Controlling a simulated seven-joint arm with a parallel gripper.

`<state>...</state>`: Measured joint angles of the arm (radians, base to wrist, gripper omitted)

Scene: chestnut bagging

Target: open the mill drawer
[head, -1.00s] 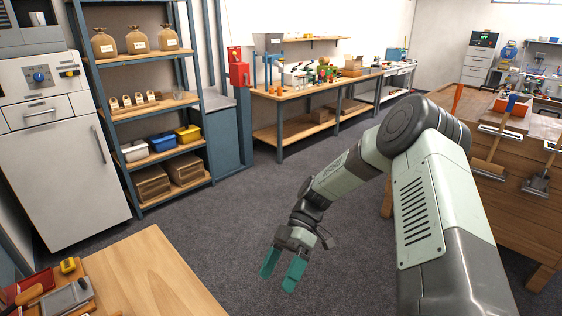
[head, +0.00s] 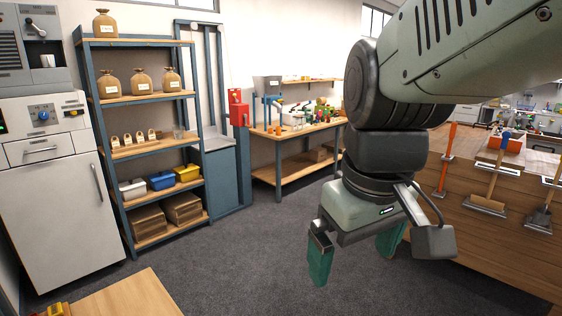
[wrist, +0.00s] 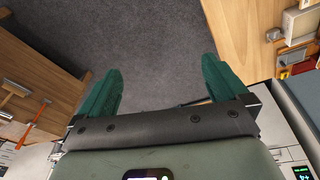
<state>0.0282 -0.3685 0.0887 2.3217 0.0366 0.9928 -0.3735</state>
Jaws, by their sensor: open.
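My gripper (head: 354,258) hangs in the right half of the head view with its two green fingers apart and nothing between them. In the wrist view the spread fingers (wrist: 160,68) have only grey floor between them. At the far left of the head view stands a white cabinet (head: 62,215) with a blue knob. A shallow drawer (head: 40,150) with a bar handle sits in its front and looks shut. A grey machine (head: 38,52) stands on top. I cannot tell for certain which part is the mill. My gripper is well apart from the cabinet.
A blue-framed shelf (head: 98,135) with sacks, bins and boxes stands beside the cabinet. A wooden tabletop (head: 125,298) is at the lower left. A wooden bench (head: 490,235) with hanging tools is at the right. The grey floor (head: 225,265) between them is clear.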

